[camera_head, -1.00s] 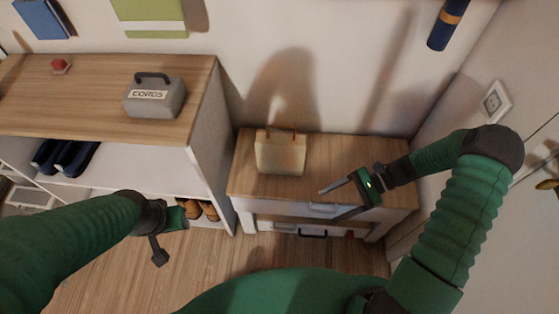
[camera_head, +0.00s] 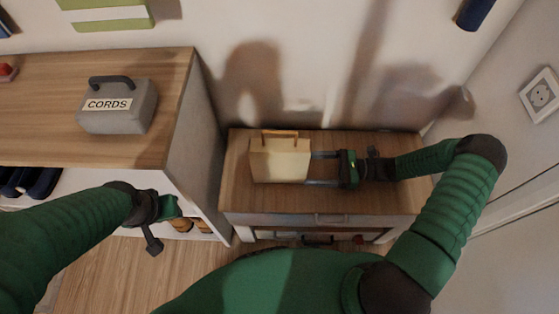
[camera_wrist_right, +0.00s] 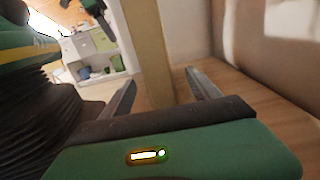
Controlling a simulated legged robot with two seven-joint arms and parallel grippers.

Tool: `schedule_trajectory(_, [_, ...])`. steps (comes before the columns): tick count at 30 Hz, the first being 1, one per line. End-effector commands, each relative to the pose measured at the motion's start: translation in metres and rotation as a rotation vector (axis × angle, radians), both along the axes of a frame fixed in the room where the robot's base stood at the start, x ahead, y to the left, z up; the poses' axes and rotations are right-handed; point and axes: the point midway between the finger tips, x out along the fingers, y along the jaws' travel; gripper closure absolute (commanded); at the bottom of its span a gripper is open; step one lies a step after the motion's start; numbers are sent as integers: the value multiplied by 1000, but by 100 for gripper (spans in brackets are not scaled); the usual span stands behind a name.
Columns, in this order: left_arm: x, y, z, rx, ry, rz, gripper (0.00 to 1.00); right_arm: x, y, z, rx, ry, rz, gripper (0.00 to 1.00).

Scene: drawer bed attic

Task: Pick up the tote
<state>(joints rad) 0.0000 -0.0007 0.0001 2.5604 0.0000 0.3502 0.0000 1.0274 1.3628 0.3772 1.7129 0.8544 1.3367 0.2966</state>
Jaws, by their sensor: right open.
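The tote (camera_head: 279,163) is a small tan bag with a brown handle on top. It stands upright on the wooden top of the small cabinet. My right gripper (camera_head: 312,168) is open at the tote's right side, with its fingers pointing left at it. In the right wrist view the tote's narrow side (camera_wrist_right: 150,50) rises between the two open fingers (camera_wrist_right: 160,90). Whether the fingers touch it I cannot tell. My left gripper (camera_head: 160,222) is at the lower left, away from the tote; its fingertips are not clear.
The small cabinet (camera_head: 400,205) has a drawer front and an open shelf below. A taller shelf unit (camera_head: 150,60) on the left holds a grey box labelled CORDS (camera_head: 118,108), with shoes below.

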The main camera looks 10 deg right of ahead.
Motion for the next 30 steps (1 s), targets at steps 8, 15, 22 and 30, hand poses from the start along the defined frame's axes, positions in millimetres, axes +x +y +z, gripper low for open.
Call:
schedule_trajectory(8, [0, 0, -12, 0, 0, 0, 64, 12, 43, -1, 1, 1, 1, 29])
schedule_trajectory(15, [0, 0, -32, 0, 0, 0, 64, 22, 82, 1, 0, 0, 3, 29])
schedule_trajectory(22, [0, 0, -32, 0, 0, 0, 64, 25, 92, 5, 0, 1, 1, 29])
schedule_trajectory(30, [0, 0, -32, 0, 0, 0, 64, 25, 92, 5, 0, 1, 0, 55])
